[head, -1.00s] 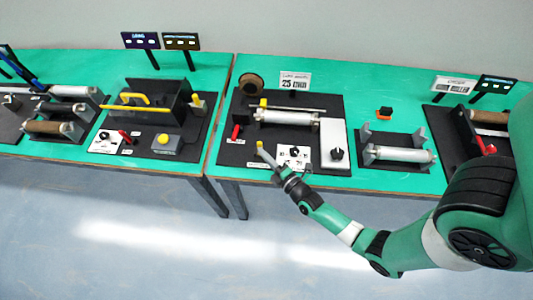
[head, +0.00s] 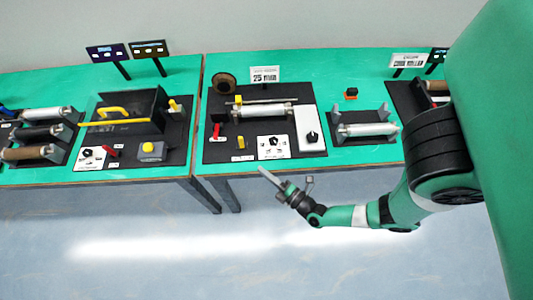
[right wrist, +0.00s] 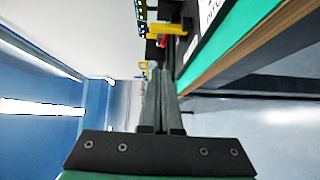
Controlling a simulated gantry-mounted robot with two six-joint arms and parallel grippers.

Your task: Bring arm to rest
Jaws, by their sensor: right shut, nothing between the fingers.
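My right arm (head: 385,212) reaches in from the right in the head view. Its gripper (head: 264,172) is in front of the table's front edge, over the floor, apart from the nearest conveyor station. In the right wrist view the two gripper fingers (right wrist: 160,90) lie together, with nothing held between them. My left gripper is not in view.
The green table (head: 345,72) carries conveyor stations. A black board (head: 288,104) holds a white roller (head: 265,110), a red handle (head: 216,131) and a yellow knob (head: 240,143). The floor (head: 330,265) in front is clear.

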